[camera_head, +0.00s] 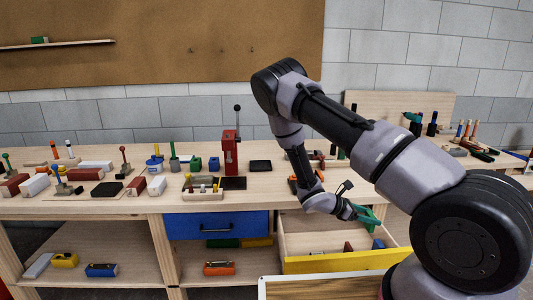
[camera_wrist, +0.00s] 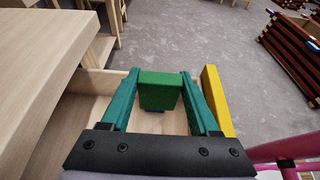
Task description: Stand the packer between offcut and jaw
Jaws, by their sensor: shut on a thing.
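My gripper (camera_head: 366,214) is over the open yellow-fronted drawer at the right of the bench. In the wrist view its teal fingers (camera_wrist: 158,92) are shut on a green block (camera_wrist: 160,90), held between the fingertips. The block is mostly hidden by the arm in the head view. I cannot tell whether this block is the packer. A red upright tool (camera_head: 230,155) with a black lever stands on the bench. Which pieces are the offcut and the jaw is not clear.
The open drawer has a yellow front (camera_head: 346,262), also seen in the wrist view (camera_wrist: 217,102), with a few small pieces inside. The bench top (camera_head: 120,203) carries many blocks and tools. A blue drawer (camera_head: 222,225) is shut. Grey floor lies beyond the drawer.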

